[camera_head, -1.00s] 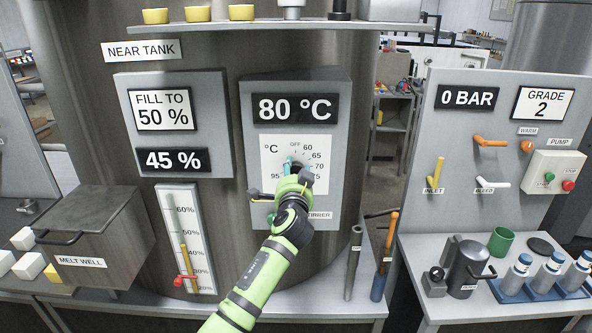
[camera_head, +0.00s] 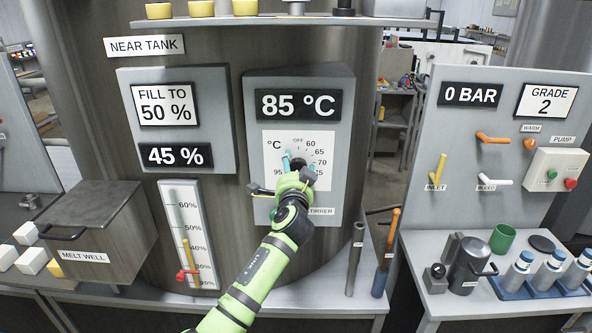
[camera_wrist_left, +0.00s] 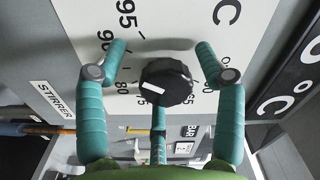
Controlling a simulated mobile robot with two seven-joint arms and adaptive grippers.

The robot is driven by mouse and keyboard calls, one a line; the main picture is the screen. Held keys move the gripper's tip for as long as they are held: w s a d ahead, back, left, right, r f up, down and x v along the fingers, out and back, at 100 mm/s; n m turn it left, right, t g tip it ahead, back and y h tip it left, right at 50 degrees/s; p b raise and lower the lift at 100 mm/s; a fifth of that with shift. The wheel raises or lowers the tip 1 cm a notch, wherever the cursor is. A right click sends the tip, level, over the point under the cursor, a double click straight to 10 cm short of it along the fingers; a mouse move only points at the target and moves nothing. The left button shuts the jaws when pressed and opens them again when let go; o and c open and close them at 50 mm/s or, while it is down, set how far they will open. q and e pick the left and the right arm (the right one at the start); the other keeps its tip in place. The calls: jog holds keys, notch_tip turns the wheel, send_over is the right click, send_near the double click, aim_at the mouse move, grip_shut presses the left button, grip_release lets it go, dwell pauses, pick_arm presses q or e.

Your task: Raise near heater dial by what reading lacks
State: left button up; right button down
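The near heater display (camera_head: 297,105) reads 85 °C in the head view. Below it is the white dial plate (camera_head: 270,150) with OFF and temperature marks around a black knob, which my left gripper (camera_head: 297,165) partly hides. In the left wrist view the black knob (camera_wrist_left: 167,82) shows with its white mark toward the lower left. My left gripper's teal fingers (camera_wrist_left: 165,75) stand on both sides of the knob, with visible gaps, so it is open. Another teal part of the gripper shows below the knob. My right gripper is not in view.
The NEAR TANK panel shows FILL TO 50 % (camera_head: 165,105) and a 45 % reading (camera_head: 176,156). A level gauge (camera_head: 189,230) is below. A stirrer label (camera_head: 321,211) is beside my gripper. A shelf (camera_head: 300,20) crosses above. A valve panel (camera_head: 455,130) stands at right.

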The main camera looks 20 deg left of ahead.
pick_arm(q)
jog(key=shift+d, duration=0.1)
jog(key=shift+d+r, duration=0.1)
jog(key=shift+s+d, duration=0.15)
jog(key=shift+s, duration=0.2)
jog(key=v, duration=1.1)
jog(key=shift+s, duration=0.15)
